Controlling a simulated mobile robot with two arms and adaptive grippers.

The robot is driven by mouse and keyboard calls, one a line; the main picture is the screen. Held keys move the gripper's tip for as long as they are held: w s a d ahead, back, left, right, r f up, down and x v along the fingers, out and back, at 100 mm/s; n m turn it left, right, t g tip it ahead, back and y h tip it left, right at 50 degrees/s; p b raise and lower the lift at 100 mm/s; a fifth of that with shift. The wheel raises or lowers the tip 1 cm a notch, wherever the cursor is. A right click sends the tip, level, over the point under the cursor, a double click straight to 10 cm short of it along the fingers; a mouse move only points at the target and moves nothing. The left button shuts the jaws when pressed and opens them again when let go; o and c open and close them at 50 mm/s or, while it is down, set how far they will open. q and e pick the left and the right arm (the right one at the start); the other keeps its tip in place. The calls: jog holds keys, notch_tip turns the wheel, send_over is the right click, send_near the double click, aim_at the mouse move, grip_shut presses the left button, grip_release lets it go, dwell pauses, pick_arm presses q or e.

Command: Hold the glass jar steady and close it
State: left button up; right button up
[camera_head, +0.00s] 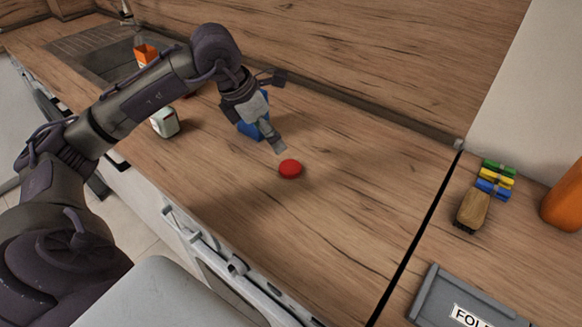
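A small round red piece (290,168), looking like a lid, lies flat on the wooden counter (330,230) near the middle. I cannot make out a glass jar for certain. A small pale container (165,121) with a whitish body stands on the counter to the left, partly behind my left arm. My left gripper (281,148) points down just above and behind the red piece, apart from it. Its fingers are seen edge-on, so I cannot tell whether they are open or shut. My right gripper is not in view.
A blue object (256,128) stands behind my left gripper. An orange box (145,54) is by the sink (95,50). At the right are a brush-like wooden block (472,211), coloured clips (495,178), an orange object (565,200) and a grey folder box (465,305).

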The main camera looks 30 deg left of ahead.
pick_arm(q)
send_near(289, 167)
jog(key=shift+w+d+f+p, duration=0.15)
jog(key=shift+d+f+p, duration=0.1)
jog(key=shift+f, duration=0.15)
jog(key=shift+w+d+f+p, duration=0.15)
jog(key=shift+d+f, duration=0.15)
jog(key=shift+f, duration=0.15)
jog(key=shift+w+d+f, duration=0.1)
jog(key=shift+w+f, duration=0.1)
jog(key=shift+f, duration=0.4)
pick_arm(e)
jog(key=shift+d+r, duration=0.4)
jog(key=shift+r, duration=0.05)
pick_arm(q)
jog(key=shift+w+f+p, duration=0.2)
jog(key=shift+f+p, duration=0.15)
jog(key=shift+f, duration=0.05)
jog(key=x, duration=0.2)
jog(key=p+x, duration=0.1)
jog(key=shift+w+a+f, duration=0.15)
jog(key=shift+a+f, duration=0.05)
jog(key=shift+f, duration=0.1)
jog(key=shift+w+f, duration=0.15)
jog(key=shift+f, duration=0.2)
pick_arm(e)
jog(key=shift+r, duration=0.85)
